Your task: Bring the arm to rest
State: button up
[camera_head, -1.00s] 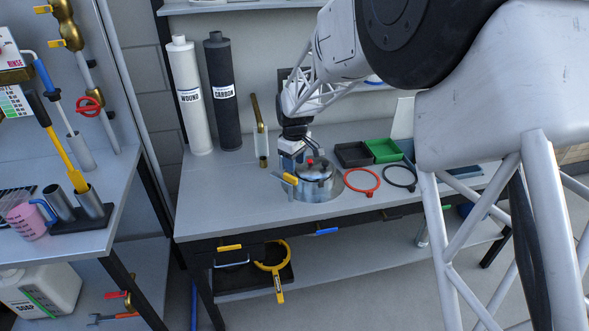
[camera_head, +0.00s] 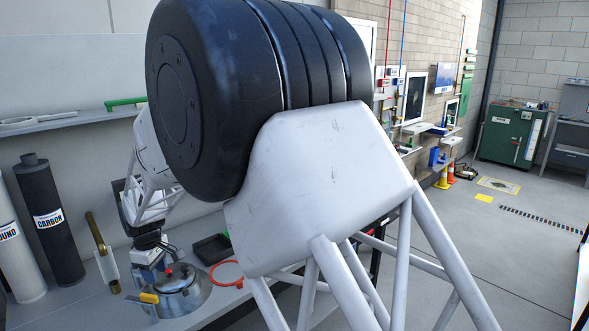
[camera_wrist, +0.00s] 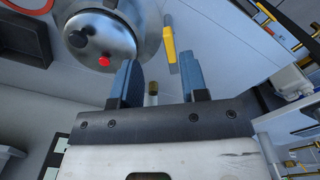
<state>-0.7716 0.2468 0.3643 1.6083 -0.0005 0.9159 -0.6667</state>
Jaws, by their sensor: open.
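My gripper (camera_head: 147,272) is low over the workbench, just behind and left of a metal pot (camera_head: 190,298) in the head view; my arm covers part of the bench. In the wrist view my gripper's two blue fingers (camera_wrist: 160,84) stand apart with nothing held between them. The pot (camera_wrist: 127,32) shows beyond the fingers at upper left, with a dark lid knob, a red knob and a yellow handle (camera_wrist: 170,45). I cannot tell from these views whether a finger touches the pot.
A dark carbon tube (camera_head: 52,225) and a white tube (camera_head: 20,260) stand at the left. A brass-ended tube (camera_head: 102,250) leans near my gripper. A black tray (camera_head: 212,249) and red ring (camera_head: 226,273) lie right of the pot. Open floor (camera_head: 520,240) spreads at the right.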

jog(key=s+d+r+m, duration=0.25)
jog(key=d+r, duration=0.25)
jog(key=d, duration=0.7)
jog(key=s+d+r+m+t, duration=0.1)
jog(key=d+r+m, duration=0.2)
jog(key=d+r, duration=0.55)
jog(key=s+d+r+m, duration=0.2)
jog(key=d, duration=1.3)
jog(key=s+d+m+t, duration=0.1)
jog(key=s+d+m, duration=0.8)
jog(key=s+d, duration=1.4)
jog(key=shift+s+d+t, duration=0.3)
jog(key=shift+s+d, duration=0.1)
jog(key=shift+s, duration=0.85)
jog(key=shift+o, duration=0.4)
